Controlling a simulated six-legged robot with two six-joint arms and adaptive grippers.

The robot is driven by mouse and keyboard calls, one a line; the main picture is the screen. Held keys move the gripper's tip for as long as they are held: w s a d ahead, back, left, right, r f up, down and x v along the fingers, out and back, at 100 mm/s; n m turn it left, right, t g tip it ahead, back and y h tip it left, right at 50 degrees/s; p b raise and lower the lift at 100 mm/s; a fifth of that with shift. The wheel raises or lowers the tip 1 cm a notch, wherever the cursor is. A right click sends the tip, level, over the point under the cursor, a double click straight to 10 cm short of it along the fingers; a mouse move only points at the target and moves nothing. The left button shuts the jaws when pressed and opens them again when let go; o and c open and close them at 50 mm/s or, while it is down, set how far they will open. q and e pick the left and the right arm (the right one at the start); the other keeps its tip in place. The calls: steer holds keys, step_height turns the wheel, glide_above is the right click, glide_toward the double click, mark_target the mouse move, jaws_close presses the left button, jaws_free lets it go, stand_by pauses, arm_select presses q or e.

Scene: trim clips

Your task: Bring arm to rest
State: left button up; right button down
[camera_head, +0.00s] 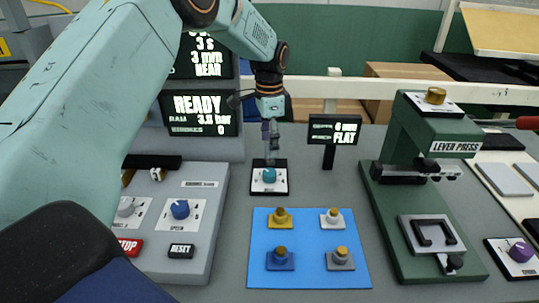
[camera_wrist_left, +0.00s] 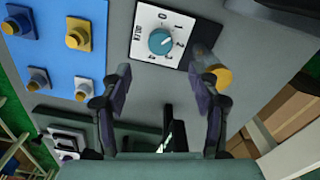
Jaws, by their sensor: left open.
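My left arm comes in from the left in the head view. Its gripper (camera_head: 269,143) points down above a small black-edged dial panel with a teal knob (camera_head: 269,175). In the left wrist view the two fingers of the gripper (camera_wrist_left: 165,82) stand wide apart, with nothing held between them. The teal knob (camera_wrist_left: 161,41) shows beyond the fingertips, apart from them. A grey cylinder with a yellow end (camera_wrist_left: 214,75) shows beside one finger; I cannot tell whether they touch. My right gripper is in neither view.
A blue mat (camera_head: 309,283) with several knobbed blocks lies in front of the dial. A green lever press (camera_head: 404,225) stands at right. A small "6 mm FLAT" display (camera_head: 334,130) stands behind. A grey control console (camera_head: 190,250) is at left, below my arm.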

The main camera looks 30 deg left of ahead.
arm_select(q)
steer(key=shift+r, duration=0.95)
